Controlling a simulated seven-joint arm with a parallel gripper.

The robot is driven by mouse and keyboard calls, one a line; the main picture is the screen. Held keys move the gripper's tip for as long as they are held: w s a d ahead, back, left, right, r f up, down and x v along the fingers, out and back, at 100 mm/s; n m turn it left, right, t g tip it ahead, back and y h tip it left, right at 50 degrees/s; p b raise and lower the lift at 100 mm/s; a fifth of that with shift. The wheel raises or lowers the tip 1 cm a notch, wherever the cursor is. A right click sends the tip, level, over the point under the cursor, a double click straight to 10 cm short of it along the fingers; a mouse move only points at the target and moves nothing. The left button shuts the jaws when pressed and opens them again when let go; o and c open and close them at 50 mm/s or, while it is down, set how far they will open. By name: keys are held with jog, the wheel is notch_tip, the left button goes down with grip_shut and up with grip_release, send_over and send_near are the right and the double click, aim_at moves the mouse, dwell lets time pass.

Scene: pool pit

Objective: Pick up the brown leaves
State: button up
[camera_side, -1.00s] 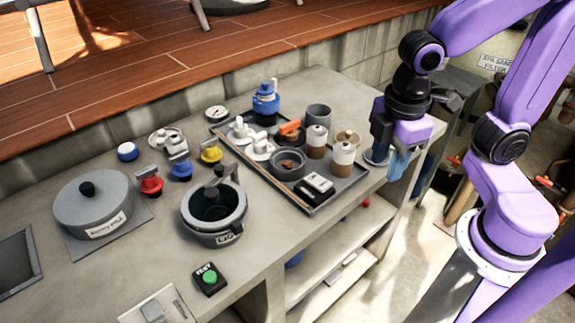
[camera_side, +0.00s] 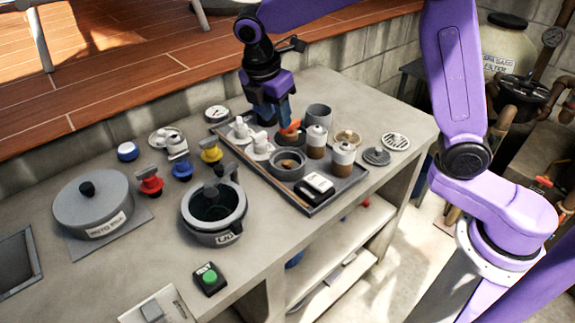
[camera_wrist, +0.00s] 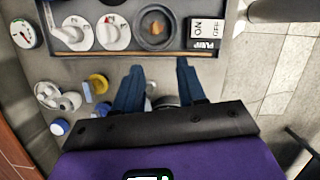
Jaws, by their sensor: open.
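The brown leaves (camera_side: 287,163) lie in a small dark round bowl (camera_side: 287,172) in the tray, seen as a small brown patch. In the wrist view the leaves (camera_wrist: 156,27) show as an orange-brown piece inside the round bowl (camera_wrist: 157,43) at the top. My gripper (camera_side: 280,124) is above the back of the tray, behind the bowl and close to an orange-handled item. In the wrist view my gripper (camera_wrist: 159,65) has its two blue fingers apart with nothing held between them. The fingers are apart from the bowl.
The dark tray (camera_side: 309,211) holds white dial valves, brown-and-white jars (camera_side: 342,159) and an ON/OFF pump switch (camera_side: 316,184). A grey pot (camera_side: 213,217) and lidded pot (camera_side: 92,207) stand left. Round grates (camera_side: 396,142) lie right. The front left counter has bare room.

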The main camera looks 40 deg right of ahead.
send_over(288, 163)
jog(key=a, duration=0.2)
jog(key=f, duration=1.1)
jog(key=shift+s+f, duration=0.3)
jog(key=shift+f, duration=0.05)
jog(key=shift+w+x, duration=0.2)
jog(key=shift+x, duration=2.5)
jog(key=shift+d, duration=0.1)
jog(key=shift+r, duration=0.1)
grip_shut()
